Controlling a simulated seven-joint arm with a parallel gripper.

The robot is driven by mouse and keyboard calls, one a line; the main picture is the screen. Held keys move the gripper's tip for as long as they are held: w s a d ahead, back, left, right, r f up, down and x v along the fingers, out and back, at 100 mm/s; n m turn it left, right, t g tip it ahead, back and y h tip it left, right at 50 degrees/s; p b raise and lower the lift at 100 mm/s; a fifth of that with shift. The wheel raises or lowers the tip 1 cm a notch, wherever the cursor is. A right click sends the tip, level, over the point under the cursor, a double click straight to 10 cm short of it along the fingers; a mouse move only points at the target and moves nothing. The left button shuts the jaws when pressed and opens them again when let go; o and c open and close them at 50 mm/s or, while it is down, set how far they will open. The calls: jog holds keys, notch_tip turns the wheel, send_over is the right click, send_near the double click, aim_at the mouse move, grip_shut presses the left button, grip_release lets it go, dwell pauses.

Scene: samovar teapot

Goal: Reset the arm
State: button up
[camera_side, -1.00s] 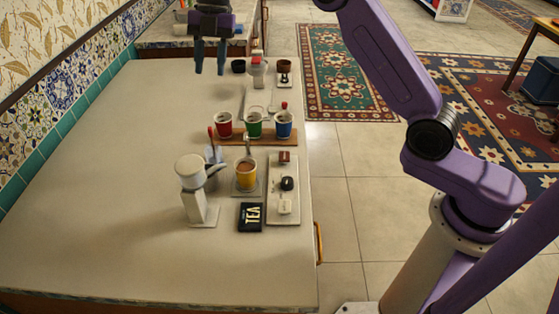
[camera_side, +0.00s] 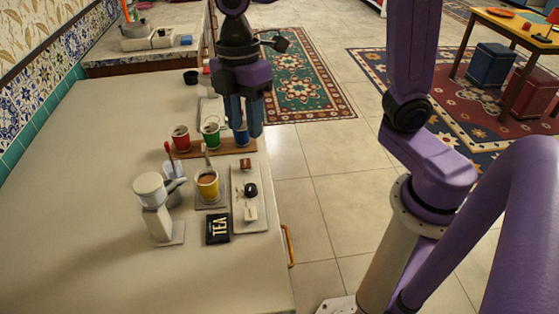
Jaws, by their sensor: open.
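My gripper (camera_side: 244,118) hangs fingers down over the right side of the counter, near its far half. Its fingers are open and hold nothing that I can see. They overlap the blue cup (camera_side: 241,138) in the picture and hide part of it; I cannot tell whether they touch it. My purple arm comes in from the right, with its upper end out of the picture at the top.
A red cup (camera_side: 181,139) and a green cup (camera_side: 211,134) stand on a wooden board (camera_side: 197,152). Nearer are a yellow cup (camera_side: 207,185), a white dispenser (camera_side: 155,208), a black TEA box (camera_side: 218,228) and a pale tray (camera_side: 250,221). The counter's near left is clear.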

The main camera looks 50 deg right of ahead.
jog(key=s+d+f+m, duration=0.2)
jog(key=s+d, duration=0.3)
jog(key=s, duration=0.3)
jog(key=s+d+f+m+t, duration=0.1)
jog(key=s+d+f+m, duration=0.2)
jog(key=s+d, duration=0.3)
jog(key=s, duration=0.3)
jog(key=shift+f+h, duration=0.3)
jog(key=shift+f, duration=0.1)
jog(key=shift+d, duration=0.1)
dwell(0.5)
